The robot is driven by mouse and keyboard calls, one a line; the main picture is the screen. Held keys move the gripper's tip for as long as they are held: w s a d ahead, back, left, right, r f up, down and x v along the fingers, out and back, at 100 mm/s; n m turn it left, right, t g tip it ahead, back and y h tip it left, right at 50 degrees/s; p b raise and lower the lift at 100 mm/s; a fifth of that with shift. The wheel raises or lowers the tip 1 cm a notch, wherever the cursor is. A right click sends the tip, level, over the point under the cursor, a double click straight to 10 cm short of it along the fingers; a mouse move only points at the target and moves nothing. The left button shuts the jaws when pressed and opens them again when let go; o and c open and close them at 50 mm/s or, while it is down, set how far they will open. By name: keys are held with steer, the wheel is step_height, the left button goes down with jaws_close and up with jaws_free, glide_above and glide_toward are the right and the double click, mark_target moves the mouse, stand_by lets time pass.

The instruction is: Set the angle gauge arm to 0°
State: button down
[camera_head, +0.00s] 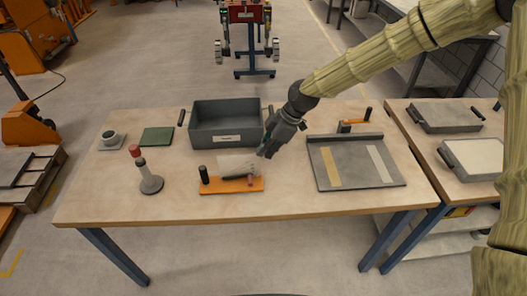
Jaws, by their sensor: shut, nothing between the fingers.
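The angle gauge stands at the front middle of the table, with an orange base (225,187), a pale upright plate (230,163) and a black knob (204,174) at its left. What looks like the gauge arm (238,177) is a dark bar lying nearly level, low across the plate. A small reddish part (250,180) stands at its right end. The scale marks are too small to read. My gripper (264,155) is shut and empty. It hangs just above and right of the gauge plate, pointing down, and appears apart from it.
A grey bin (224,139) stands behind the gauge. A grey tray (328,183) with two strips lies at right, with an orange-handled tool (355,121) behind it. A red-topped stand (150,182), green pad (157,136) and cup (110,137) are at left. The front table edge is clear.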

mark_target(251, 179)
steer(key=p+x, duration=0.5)
steer(key=x, duration=0.7)
steer(key=shift+a+f+b, duration=0.1)
steer(key=shift+f+b, duration=0.1)
steer(key=shift+b, duration=0.15)
